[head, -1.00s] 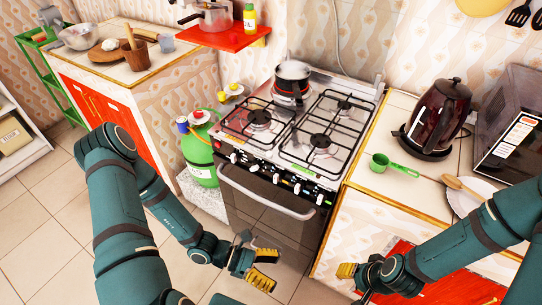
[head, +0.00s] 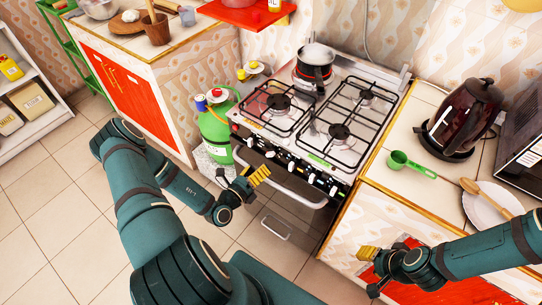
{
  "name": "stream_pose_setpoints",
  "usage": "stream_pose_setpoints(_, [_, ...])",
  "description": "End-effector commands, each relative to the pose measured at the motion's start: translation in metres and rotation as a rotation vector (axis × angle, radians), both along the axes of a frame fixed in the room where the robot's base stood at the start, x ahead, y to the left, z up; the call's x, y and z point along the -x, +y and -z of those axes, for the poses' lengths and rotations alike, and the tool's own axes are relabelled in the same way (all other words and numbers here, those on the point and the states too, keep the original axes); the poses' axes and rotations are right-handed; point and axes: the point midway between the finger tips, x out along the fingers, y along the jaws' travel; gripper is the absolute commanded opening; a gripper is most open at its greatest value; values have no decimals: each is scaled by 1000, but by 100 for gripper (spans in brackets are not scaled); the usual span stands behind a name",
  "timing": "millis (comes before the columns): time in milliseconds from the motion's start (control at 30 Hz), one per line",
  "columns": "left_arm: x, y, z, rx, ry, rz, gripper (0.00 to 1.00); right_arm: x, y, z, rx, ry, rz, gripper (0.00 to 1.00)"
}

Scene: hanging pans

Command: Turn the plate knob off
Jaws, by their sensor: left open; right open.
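The gas stove (head: 320,118) stands at the centre with a row of several knobs (head: 291,166) along its dark front panel. Some knobs look white and some reddish; their exact turn is too small to tell. A pot (head: 316,58) sits on the back left burner. My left gripper (head: 240,178) is open and empty, in front of the stove, just below the left part of the knob row; I cannot tell if it touches the stove. My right gripper (head: 371,272) is open and empty, lower right, in front of the red cabinet door beside the stove.
A green gas cylinder (head: 215,132) stands left of the stove. The oven handle (head: 275,185) juts out under the knobs. The left floor is clear.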

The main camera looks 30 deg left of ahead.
Motion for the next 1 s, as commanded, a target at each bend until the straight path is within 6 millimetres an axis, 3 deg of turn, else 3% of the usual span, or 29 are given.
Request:
stream_pose_setpoints(200, [-41, -4, 0, -1, -3, 3, 70, 1, 0, 4, 0, 3, -2, 44])
stream_pose_setpoints(400, [-63, -5, 0, -1, -1, 1, 70, 2, 0, 6, -1, 5, -4, 44])
stream_pose_setpoints(800, [-70, -6, 0, 0, 0, 1, 70, 2, 0, 6, -1, 5, -4, 44])
stream_pose_setpoints(833, [-70, -6, 0, 0, 0, 1, 68, 2, 0, 6, -1, 5, -4, 44])
stream_pose_setpoints(1000, [-70, -6, 0, 0, 0, 1, 8, 2, 0, 6, -1, 5, -4, 44])
